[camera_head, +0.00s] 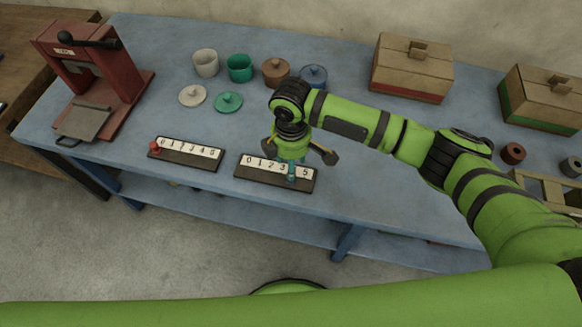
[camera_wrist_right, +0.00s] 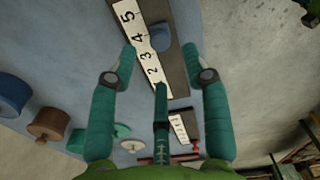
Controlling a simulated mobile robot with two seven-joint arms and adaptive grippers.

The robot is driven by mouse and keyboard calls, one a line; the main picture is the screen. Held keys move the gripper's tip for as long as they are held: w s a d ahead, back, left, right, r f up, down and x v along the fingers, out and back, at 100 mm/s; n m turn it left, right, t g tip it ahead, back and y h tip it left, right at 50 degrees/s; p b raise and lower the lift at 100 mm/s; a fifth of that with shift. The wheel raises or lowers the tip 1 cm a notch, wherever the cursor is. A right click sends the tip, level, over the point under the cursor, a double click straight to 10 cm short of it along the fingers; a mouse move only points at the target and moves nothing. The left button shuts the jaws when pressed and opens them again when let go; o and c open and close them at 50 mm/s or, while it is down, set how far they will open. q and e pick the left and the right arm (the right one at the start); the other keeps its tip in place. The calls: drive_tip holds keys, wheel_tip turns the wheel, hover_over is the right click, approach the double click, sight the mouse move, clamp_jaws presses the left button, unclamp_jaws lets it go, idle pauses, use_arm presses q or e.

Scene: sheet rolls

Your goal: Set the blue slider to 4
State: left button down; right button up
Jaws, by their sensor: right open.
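The blue slider's number strip (camera_head: 263,172) lies near the table's front edge in the head view, its 4 hidden by my gripper. In the right wrist view its blue knob (camera_wrist_right: 160,38) stands beside the 4, but I cannot tell whether it is exactly in line with it. My right gripper (camera_head: 298,163) is over this board, pointing down, with its fingers spread. In the wrist view the open gripper (camera_wrist_right: 159,58) has the knob beyond and between its fingertips, with a visible gap on both sides. My left gripper is not in view.
A second number board (camera_head: 190,152) with a red knob (camera_head: 154,147) lies to the left. A red press (camera_head: 95,75) stands at the far left. Several cups and lids stand behind the boards. Two boxes (camera_head: 412,68) (camera_head: 541,98) stand at the back right.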

wheel_tip(320, 180, up, 7)
idle(0.3)
drive_tip(key=shift+r, duration=0.1)
